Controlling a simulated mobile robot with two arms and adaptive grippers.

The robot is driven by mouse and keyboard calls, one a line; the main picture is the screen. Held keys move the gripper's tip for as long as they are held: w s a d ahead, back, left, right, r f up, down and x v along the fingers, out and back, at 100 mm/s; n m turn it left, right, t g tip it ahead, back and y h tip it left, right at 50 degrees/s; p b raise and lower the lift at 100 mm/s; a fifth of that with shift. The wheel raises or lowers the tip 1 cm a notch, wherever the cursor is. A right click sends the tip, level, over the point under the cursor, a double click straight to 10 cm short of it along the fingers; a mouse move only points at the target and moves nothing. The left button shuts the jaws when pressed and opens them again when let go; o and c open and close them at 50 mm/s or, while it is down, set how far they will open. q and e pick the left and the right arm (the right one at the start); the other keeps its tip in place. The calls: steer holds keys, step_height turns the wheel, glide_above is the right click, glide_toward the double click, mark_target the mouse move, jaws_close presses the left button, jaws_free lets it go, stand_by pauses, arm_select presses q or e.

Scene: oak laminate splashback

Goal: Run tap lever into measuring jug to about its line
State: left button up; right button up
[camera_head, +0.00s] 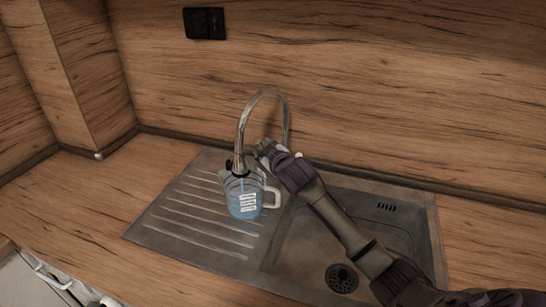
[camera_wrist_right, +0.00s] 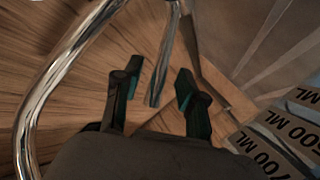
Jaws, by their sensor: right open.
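My right gripper (camera_head: 266,150) is beside the tap, open. In the right wrist view its fingers (camera_wrist_right: 160,88) stand either side of a slim metal rod, apparently the tap lever (camera_wrist_right: 166,60). No stream is discernible. My left gripper is out of view.
The steel sink basin (camera_head: 310,245) with its drain (camera_head: 341,279) lies right of the drainer (camera_head: 190,222), under my right arm. A wooden splashback (camera_head: 380,90) with a black socket (camera_head: 204,23) rises behind. The worktop (camera_head: 90,205) at left is clear.

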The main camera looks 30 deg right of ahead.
steer(key=d+v, duration=0.1)
steer(key=v, duration=0.8)
steer(key=shift+s+a+r, duration=0.2)
steer(key=shift+s+a, duration=0.2)
steer(key=shift+a, duration=0.15)
steer(key=shift+f, duration=0.1)
stand_by(0.4)
